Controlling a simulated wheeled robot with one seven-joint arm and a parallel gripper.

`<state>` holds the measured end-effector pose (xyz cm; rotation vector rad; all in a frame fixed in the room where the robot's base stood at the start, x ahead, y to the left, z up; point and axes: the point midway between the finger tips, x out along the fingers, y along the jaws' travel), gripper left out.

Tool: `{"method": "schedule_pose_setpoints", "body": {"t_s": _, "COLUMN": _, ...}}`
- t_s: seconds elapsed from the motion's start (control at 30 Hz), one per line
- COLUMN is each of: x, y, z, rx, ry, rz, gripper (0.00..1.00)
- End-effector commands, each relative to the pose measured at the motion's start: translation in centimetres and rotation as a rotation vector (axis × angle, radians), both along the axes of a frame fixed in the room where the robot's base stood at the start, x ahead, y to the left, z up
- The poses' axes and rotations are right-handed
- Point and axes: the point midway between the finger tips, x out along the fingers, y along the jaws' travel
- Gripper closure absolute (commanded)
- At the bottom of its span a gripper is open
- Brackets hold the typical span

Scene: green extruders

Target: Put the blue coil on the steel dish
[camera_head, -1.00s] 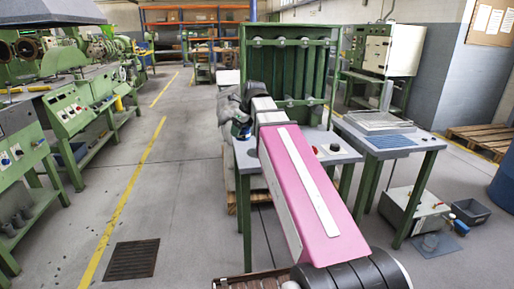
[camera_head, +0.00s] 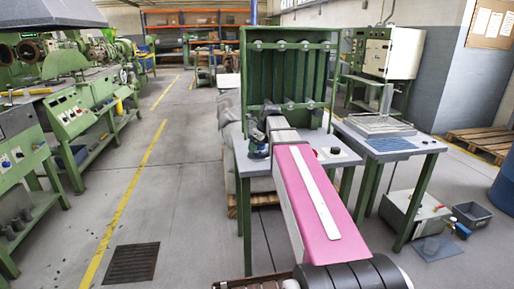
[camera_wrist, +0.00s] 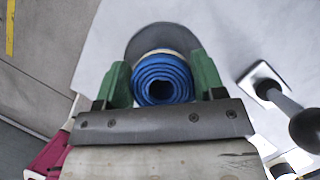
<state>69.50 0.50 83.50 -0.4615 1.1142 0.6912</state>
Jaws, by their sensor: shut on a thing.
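The blue coil (camera_wrist: 160,82) is a rolled blue spiral, seen end-on in the wrist view between the two green fingers of my gripper (camera_wrist: 160,74). The fingers are shut on its sides. The steel dish (camera_wrist: 143,42) is a grey disc on the pale tabletop, directly behind the coil and partly covered by it. I cannot tell whether the coil touches the dish. In the head view my gripper (camera_head: 258,143) is small and dark at the left front of the table, with the dish hard to make out there.
A lever with a dark ball knob (camera_wrist: 306,130) stands right of the dish in the wrist view. The table (camera_head: 345,158) carries a green press frame (camera_head: 289,70) at its back and a red button (camera_head: 320,154). A second table (camera_head: 392,143) with a wire tray stands at right.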

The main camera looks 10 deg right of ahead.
Motion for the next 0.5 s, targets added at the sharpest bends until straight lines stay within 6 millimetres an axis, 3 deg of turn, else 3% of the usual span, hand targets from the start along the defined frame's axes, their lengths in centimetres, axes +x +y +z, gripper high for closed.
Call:
{"method": "schedule_pose_setpoints", "body": {"t_s": 0.43, "x": 0.01, "y": 0.02, "z": -1.0, "rx": 0.0, "ry": -0.001, "rz": 0.0, "gripper": 0.63}}
{"method": "schedule_pose_setpoints", "body": {"t_s": 0.47, "x": 0.0, "y": 0.02, "z": -1.0, "rx": 0.0, "ry": -0.001, "rz": 0.0, "gripper": 0.31}}
{"method": "schedule_pose_setpoints", "body": {"t_s": 0.5, "x": 0.01, "y": 0.01, "z": -0.98, "rx": 0.0, "ry": -0.001, "rz": 0.0, "gripper": 0.18}}
